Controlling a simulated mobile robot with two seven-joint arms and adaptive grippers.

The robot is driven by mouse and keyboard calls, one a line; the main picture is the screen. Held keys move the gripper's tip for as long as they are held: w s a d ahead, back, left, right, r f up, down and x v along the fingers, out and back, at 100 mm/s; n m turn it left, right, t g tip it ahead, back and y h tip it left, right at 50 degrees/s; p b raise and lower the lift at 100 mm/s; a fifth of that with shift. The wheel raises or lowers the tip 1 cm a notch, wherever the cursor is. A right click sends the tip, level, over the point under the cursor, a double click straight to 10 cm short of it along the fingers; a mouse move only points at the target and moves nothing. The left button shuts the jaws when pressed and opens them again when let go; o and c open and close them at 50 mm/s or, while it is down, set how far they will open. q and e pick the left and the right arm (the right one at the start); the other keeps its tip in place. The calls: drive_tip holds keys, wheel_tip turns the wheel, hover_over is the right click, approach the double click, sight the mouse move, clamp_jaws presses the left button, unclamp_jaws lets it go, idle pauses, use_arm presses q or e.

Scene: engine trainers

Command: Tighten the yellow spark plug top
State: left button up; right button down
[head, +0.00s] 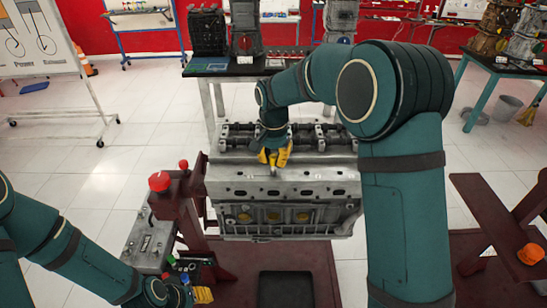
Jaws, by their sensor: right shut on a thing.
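The grey engine block (282,200) is mounted on a dark red stand. My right gripper (275,163) has yellow fingers and reaches down over the engine's near upper edge, in front of the valve gear. It is shut on a small spark plug (274,172), of which only a little metal shows below the fingertips. The yellow top is hidden or blends with the fingers, and I cannot tell how far in the plug sits. My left gripper (203,295) is low at the bottom left, away from the engine, partly hidden by its wrist.
A red-knobbed post (159,182) and a grey control box (150,240) stand left of the engine. A dark red stand with an orange knob (530,254) is at the right. A black-topped table (230,68) with engines is behind. White floor is open at the left.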

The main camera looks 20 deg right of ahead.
sight(274, 155)
idle(0.3)
drive_tip(key=c, duration=0.8)
unclamp_jaws()
drive_tip(key=shift+o, duration=0.2)
wheel_tip(274, 155, up, 12)
drive_tip(key=shift+f, duration=0.1)
